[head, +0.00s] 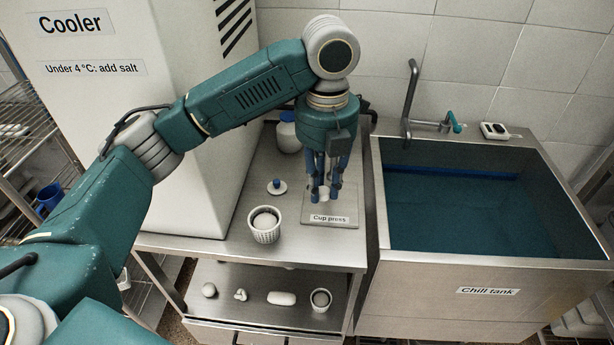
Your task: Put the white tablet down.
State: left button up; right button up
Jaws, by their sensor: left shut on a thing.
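My left gripper (326,193) points down over the plate labelled "Cup press" (345,207) on the steel table. Its blue fingers are shut on a small white tablet (324,192), which shows only in part between them. I cannot tell whether the tablet touches the plate. My right gripper is not in view.
A white perforated basket (264,232) with a pale round thing inside stands left of the plate. A blue-and-white knobbed piece (277,187) lies behind it. A white jar (289,137) stands at the back. The cooler (185,190) rises left; the water-filled chill tank (490,267) is right.

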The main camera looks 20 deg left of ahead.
pick_arm(q)
jog(key=shift+w+d+r+m, duration=0.1)
jog(key=shift+w+r+m, duration=0.1)
jog(key=shift+r+m, duration=0.6)
jog(key=shift+f+m, duration=0.3)
jog(key=shift+f, duration=0.1)
jog(key=p, duration=0.2)
send_over(321, 247)
notch_tip(321, 247, down, 14)
jog(key=shift+w+f, duration=0.1)
jog(key=shift+f, duration=0.1)
notch_tip(321, 247, down, 4)
jog(key=shift+f+p, duration=0.1)
jog(key=shift+p, duration=0.45)
jog(key=shift+f, duration=0.3)
jog(key=o, duration=0.9)
jog(key=shift+f, duration=0.1)
jog(key=shift+c, duration=0.2)
